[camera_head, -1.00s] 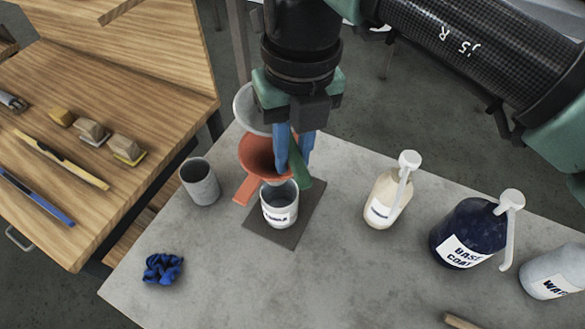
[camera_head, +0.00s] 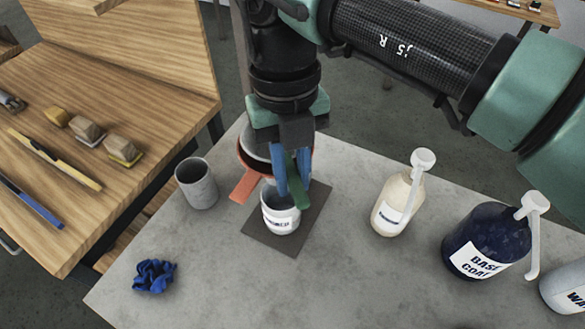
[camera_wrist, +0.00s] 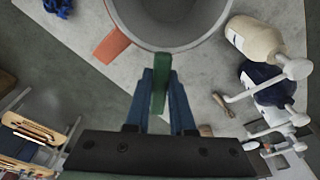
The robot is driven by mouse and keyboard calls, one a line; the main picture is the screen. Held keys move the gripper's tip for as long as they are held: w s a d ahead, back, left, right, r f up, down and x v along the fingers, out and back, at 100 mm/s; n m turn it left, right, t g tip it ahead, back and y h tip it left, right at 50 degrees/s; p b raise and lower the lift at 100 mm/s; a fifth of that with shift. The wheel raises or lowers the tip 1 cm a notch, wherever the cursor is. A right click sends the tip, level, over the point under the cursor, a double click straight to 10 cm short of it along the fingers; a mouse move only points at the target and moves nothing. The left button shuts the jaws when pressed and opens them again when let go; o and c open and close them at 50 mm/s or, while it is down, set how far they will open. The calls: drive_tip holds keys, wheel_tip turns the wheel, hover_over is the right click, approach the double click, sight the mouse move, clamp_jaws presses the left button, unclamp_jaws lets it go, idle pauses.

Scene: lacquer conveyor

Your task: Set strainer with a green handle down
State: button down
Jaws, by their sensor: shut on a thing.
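My gripper (camera_head: 292,190) is shut on the green handle (camera_wrist: 160,85) of a strainer with a pale grey bowl (camera_wrist: 165,38). In the head view the grey bowl (camera_head: 258,148) overlaps the red-orange strainer (camera_head: 243,162); whether the two touch cannot be told. The orange strainer's handle (camera_head: 245,185) points to the lower left, and it also shows in the wrist view (camera_wrist: 112,45) below the grey bowl's rim. A white labelled cup (camera_head: 281,222) stands on a dark mat (camera_head: 270,238), just in front of the strainers and partly behind my fingers.
A grey cup (camera_head: 199,190) stands left of the mat. A crumpled blue cloth (camera_head: 154,276) lies at front left. A cream pump bottle (camera_head: 393,212) and a dark blue base coat bottle (camera_head: 478,240) stand to the right. The front middle of the grey table (camera_head: 330,275) is clear.

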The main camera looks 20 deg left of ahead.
drive_tip(key=shift+f+b, duration=0.35)
idle(0.3)
drive_tip(key=c, duration=0.7)
unclamp_jaws()
drive_tip(key=shift+r, duration=0.1)
